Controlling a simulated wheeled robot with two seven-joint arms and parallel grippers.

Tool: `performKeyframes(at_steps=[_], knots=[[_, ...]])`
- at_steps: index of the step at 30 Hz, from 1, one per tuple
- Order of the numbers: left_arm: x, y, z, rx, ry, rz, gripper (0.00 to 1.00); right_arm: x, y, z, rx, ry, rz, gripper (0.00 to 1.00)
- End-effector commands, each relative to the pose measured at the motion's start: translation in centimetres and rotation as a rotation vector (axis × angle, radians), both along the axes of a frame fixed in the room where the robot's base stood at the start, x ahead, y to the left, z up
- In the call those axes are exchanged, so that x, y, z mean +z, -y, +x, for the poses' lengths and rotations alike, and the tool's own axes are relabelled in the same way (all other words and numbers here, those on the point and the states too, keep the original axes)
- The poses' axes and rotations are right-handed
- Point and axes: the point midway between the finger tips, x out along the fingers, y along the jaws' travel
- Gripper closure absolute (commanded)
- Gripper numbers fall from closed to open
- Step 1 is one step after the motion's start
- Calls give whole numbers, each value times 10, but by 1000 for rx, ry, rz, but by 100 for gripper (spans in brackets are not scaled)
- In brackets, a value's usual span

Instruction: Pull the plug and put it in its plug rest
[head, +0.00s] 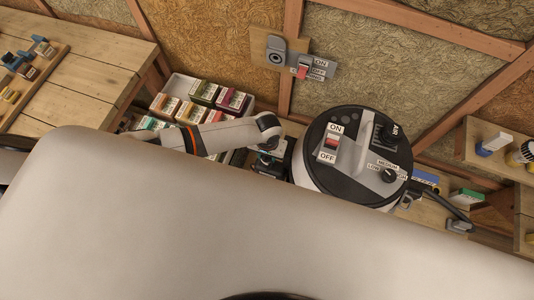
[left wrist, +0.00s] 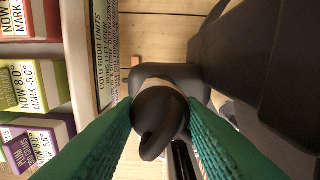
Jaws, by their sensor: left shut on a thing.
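My left gripper (head: 268,160) hangs low beside the round machine (head: 312,170), its fingers partly hidden in the head view. In the left wrist view its green fingers (left wrist: 158,118) are shut on a dark, rounded piece that looks like the plug (left wrist: 158,108). Behind the plug is a dark grey body; I cannot tell if the two touch. A grey wall socket (head: 275,52) sits on a wooden board, with no plug showing in it. I cannot make out the plug rest for certain. My right gripper is not in view.
A red wall switch (head: 303,72) is right of the socket. A white crate (head: 178,84) of coloured boxes stands left of the gripper; boxes also show in the left wrist view (left wrist: 38,85). A wooden bench (head: 75,70) is far left. My pale body covers the foreground.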

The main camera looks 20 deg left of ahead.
Motion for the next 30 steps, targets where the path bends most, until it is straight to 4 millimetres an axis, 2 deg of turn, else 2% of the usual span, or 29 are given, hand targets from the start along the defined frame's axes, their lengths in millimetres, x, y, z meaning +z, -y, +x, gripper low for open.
performKeyframes(at_steps=[23,24,28,30], knots=[[-17,1,0,0,0,-2,92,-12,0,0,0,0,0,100],[-17,1,0,0,0,-2,64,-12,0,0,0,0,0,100],[-16,1,0,0,0,-1,42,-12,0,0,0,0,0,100],[-16,0,0,0,0,-1,40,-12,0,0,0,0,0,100]])
